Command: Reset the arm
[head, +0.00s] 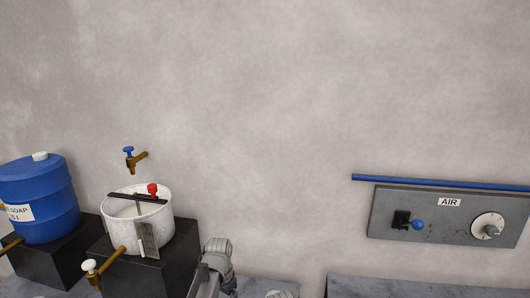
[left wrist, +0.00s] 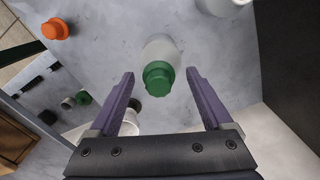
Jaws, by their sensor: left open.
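My left gripper (left wrist: 162,100) shows in the left wrist view with its two purple fingers spread apart and nothing between the tips. A pale bottle with a green cap (left wrist: 158,75) stands on the grey surface (left wrist: 110,45) just beyond the fingertips, apart from them. In the head view a grey link of my arm shows at the bottom, but neither gripper's fingers can be seen there. My right gripper is in neither view.
A blue soap drum (head: 40,200) and a white bucket (head: 120,206) with a brass tap stand on black blocks at left. A grey AIR panel (head: 450,222) is on the wall at right. The wrist view shows an orange-capped item (left wrist: 55,29) and a pale container (left wrist: 222,6).

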